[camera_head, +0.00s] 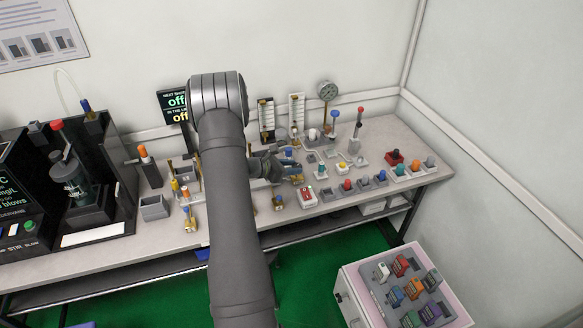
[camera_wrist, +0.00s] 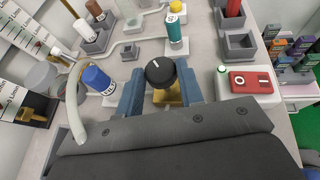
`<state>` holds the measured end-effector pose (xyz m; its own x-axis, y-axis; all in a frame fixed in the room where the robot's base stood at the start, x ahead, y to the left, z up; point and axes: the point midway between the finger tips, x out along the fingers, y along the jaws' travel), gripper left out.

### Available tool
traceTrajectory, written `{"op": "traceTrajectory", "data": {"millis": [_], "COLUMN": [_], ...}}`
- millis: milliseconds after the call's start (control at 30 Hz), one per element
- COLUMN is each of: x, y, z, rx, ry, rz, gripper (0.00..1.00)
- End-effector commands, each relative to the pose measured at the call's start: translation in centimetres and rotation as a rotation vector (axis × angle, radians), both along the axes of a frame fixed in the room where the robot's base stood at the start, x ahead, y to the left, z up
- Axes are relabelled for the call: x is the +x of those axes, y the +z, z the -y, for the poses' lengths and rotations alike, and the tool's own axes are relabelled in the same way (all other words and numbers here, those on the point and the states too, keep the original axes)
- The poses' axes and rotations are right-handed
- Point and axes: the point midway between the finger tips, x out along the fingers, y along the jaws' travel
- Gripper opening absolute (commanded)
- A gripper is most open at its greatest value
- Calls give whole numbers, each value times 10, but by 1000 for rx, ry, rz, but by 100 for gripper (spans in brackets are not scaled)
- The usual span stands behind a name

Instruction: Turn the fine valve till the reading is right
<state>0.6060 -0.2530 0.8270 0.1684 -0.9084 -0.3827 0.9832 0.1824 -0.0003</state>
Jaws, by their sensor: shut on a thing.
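A round black knob (camera_wrist: 160,72) with a short white mark on top sits on a brass body (camera_wrist: 168,97) in the wrist view. It looks like the fine valve, though no label on it is readable. My gripper (camera_wrist: 160,86) has its two blue fingers shut on it, one on each side. In the head view my gripper (camera_head: 268,166) is low over the bench, and my arm hides much of it and the valve. A round dial gauge (camera_head: 327,90) stands at the back; its reading is too small to tell. A black display (camera_head: 173,107) shows "off", partly behind my arm.
A blue-capped bottle (camera_wrist: 98,79) and a pale curved tube (camera_wrist: 76,105) stand close left of my fingers. A teal-and-white tester (camera_wrist: 176,35) is just beyond. A red device (camera_wrist: 250,81) lies to the right. Upright scales (camera_head: 297,113) stand along the wall.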

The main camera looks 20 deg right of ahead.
Motion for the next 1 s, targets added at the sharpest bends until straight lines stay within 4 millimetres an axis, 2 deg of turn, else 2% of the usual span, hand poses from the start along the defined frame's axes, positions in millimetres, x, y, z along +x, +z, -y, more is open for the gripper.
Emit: {"op": "traceTrajectory", "data": {"millis": [133,167,233,267,533,667,767,1000], "x": [0,0,0,0,0,-1,-3,-13], "y": [1,1,1,1,1,4,10,32], "z": [0,0,0,0,0,-8,-22,-75], "rx": [-2,-2,-1,-1,0,-1,0,-1], "ry": [0,1,1,1,2,4,5,7], "rz": [1,2,1,1,1,2,1,2], "gripper": [11,38,52,56,56,56,56,56]}}
